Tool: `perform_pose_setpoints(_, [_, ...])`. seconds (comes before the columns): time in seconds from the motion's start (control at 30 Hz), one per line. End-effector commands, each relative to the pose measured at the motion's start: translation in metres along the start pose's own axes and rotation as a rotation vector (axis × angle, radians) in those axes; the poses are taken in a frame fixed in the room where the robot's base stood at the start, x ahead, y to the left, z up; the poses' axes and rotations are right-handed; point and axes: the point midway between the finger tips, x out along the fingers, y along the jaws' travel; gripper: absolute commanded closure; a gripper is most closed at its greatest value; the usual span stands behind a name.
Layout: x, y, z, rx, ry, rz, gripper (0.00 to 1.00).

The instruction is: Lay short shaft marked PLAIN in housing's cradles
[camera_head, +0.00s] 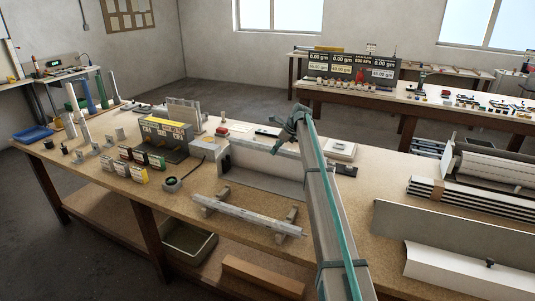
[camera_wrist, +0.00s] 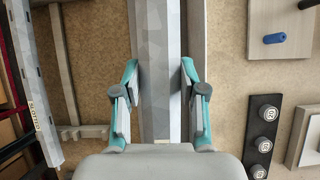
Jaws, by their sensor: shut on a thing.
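In the wrist view, my gripper (camera_wrist: 159,68) is shut on a long grey faceted shaft (camera_wrist: 157,30), with one teal finger on each side. No marking shows on its visible part. In the head view, my gripper (camera_head: 284,140) is over the bench by the long grey housing (camera_head: 262,183); the held shaft is hard to tell apart from the housing there. Another long bar (camera_head: 248,214) rests on two low stands in front of the housing.
Small labelled boxes (camera_head: 140,173) and a dark round-topped device (camera_head: 171,184) stand left of the housing. A white square plate (camera_head: 341,150) lies to its right. In the wrist view, a black block with several round knobs (camera_wrist: 263,138) is at right.

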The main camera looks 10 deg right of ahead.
Motion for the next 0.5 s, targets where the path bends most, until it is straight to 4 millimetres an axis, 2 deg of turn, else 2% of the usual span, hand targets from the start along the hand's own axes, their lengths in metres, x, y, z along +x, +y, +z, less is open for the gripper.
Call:
perform_pose_setpoints(0.27, [0.003,-0.002,0.001,-0.018,-0.001,0.009,1.0])
perform_pose_setpoints(0.5, [0.014,-0.002,-0.005,-0.017,-0.001,0.01,1.0])
